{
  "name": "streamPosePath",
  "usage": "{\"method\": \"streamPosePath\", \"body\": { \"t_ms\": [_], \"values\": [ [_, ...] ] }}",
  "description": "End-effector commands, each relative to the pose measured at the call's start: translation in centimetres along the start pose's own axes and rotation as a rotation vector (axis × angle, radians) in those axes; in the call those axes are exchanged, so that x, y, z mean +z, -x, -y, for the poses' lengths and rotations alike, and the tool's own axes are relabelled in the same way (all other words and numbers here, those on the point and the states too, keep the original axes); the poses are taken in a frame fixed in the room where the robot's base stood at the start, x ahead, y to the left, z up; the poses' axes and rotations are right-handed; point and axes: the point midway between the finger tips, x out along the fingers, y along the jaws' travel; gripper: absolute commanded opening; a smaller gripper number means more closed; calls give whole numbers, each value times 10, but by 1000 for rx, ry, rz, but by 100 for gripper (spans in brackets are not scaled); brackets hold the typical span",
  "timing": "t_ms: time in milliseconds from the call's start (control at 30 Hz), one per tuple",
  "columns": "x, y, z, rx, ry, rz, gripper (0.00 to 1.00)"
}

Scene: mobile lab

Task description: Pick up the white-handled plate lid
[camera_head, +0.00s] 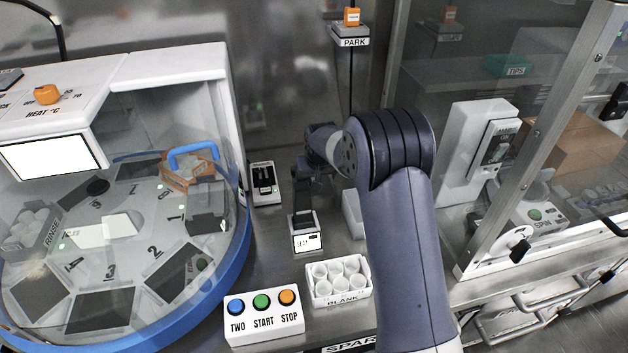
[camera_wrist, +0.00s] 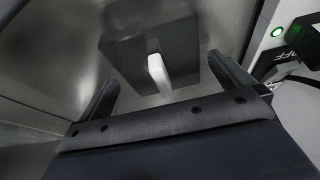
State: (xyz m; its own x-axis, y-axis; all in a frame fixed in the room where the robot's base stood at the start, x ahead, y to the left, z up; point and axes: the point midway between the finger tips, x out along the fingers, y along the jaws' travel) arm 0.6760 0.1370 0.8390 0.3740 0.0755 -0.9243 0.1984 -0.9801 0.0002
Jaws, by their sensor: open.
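The plate lid is a dark grey square (camera_wrist: 128,55) with a white bar handle (camera_wrist: 158,75) standing up from its middle. In the wrist view it lies on a grey metallic surface, beyond and between my fingers. My gripper (camera_wrist: 163,68) is open, with one finger on each side of the handle and nothing seen held. Whether the fingers are level with the handle or above it, I cannot tell. In the head view my arm reaches toward the back of the bench, and I cannot make out the lid or the fingertips there.
A white panel with a green light (camera_wrist: 278,31) and a dark cable stand close on the right in the wrist view. In the head view, a blue-rimmed carousel (camera_head: 236,262) is left, a cup rack (camera_head: 340,296) and button box (camera_head: 264,330) in front, and a glass-fronted cabinet right.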

Motion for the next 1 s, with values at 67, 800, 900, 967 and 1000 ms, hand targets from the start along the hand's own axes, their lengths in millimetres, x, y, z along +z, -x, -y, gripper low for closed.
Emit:
{"method": "streamPosePath", "body": {
  "t_ms": [67,800,900,967,1000],
  "values": [
    [0,-5,0,0,0,0,100],
    [0,-6,0,0,0,-1,65],
    [0,-6,0,0,0,-1,65],
    [-1,-5,0,0,0,-2,65],
    [-2,-3,0,0,0,-2,65]
  ]
}}
